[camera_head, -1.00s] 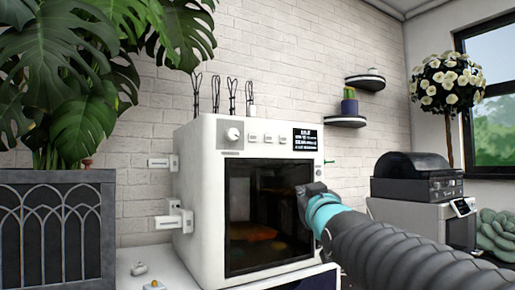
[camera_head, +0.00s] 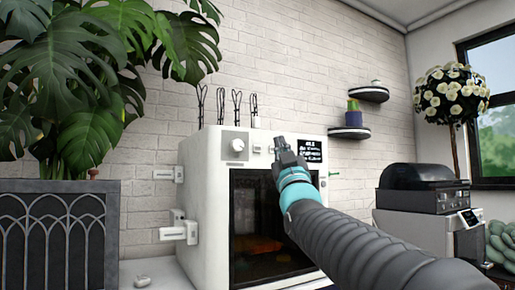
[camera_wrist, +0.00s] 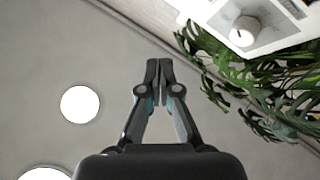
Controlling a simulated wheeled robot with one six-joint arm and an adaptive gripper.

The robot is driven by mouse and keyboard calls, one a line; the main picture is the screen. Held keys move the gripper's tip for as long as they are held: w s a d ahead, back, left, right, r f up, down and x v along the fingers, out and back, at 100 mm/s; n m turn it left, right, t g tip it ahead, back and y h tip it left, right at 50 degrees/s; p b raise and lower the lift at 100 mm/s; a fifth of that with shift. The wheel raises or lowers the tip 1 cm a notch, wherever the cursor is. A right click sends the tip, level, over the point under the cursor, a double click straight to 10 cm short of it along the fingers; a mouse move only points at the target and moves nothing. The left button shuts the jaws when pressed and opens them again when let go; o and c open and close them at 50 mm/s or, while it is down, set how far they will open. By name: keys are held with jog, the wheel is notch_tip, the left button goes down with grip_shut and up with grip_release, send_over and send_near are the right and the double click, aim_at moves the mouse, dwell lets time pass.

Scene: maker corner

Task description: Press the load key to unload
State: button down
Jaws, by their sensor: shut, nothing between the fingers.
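A white box-shaped machine (camera_head: 206,205) with a dark glass door (camera_head: 258,225) stands against the brick wall. Its top panel carries a round white knob (camera_head: 238,145), a small key (camera_head: 257,149) and a black display (camera_head: 311,151) with small white text. My gripper (camera_head: 283,143) is raised in front of the panel, between that key and the display, and hides other keys there. In the wrist view my gripper (camera_wrist: 158,66) has its fingers together and empty; the knob (camera_wrist: 243,31) shows at upper right. I cannot tell whether the gripper touches a key, nor read key labels.
A large leafy plant (camera_head: 95,120) in a dark planter (camera_head: 60,225) fills the left side. White latches (camera_head: 178,229) stick out from the machine's left side. A black-topped device (camera_head: 417,186) stands at right. Two small shelves (camera_head: 349,133) hang on the wall.

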aim_at(257, 148)
jog(key=shift+w+a+p, duration=0.75)
jog(key=shift+w, duration=0.35)
jog(key=shift+w+a+p, duration=0.75)
jog(key=shift+w, duration=0.35)
jog(key=shift+w+a+p, duration=0.75)
jog(key=shift+w, duration=0.35)
jog(key=shift+w+a, duration=0.1)
jog(key=shift+w, duration=0.05)
jog(key=shift+w+a, duration=0.15)
jog(key=shift+w, duration=0.1)
jog(key=shift+w+a, duration=0.2)
jog(key=shift+w, duration=0.1)
jog(key=shift+s+d, duration=0.1)
jog(key=shift+s, duration=0.05)
jog(key=shift+s+d+b, duration=0.35)
jog(key=shift+s+b, duration=0.15)
jog(key=shift+b, duration=0.3)
